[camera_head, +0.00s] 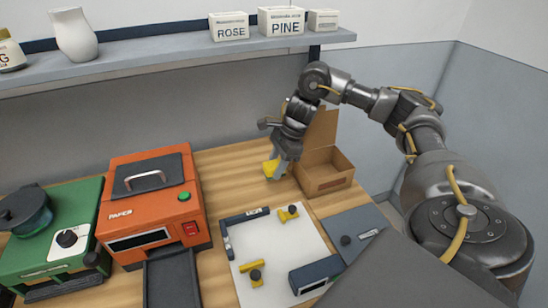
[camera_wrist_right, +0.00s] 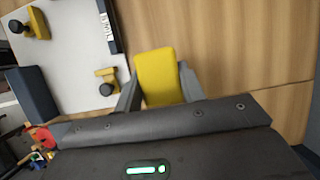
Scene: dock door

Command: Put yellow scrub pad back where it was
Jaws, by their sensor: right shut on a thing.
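The yellow scrub pad (camera_wrist_right: 158,74) is held between the fingers of my right gripper (camera_wrist_right: 160,92) in the right wrist view. In the head view the pad (camera_head: 270,168) shows as a small yellow patch at the tips of my right gripper (camera_head: 280,163). The gripper points down over the wooden table, behind the white board and left of the open cardboard box. I cannot tell whether the pad touches the table. My left gripper is not in view.
The open cardboard box (camera_head: 324,172) stands at the table's right. A white board (camera_head: 272,243) with yellow clamps lies in front. An orange machine (camera_head: 152,205) and a green machine (camera_head: 52,245) stand left. A shelf (camera_head: 150,55) with labelled boxes and a vase runs along the wall.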

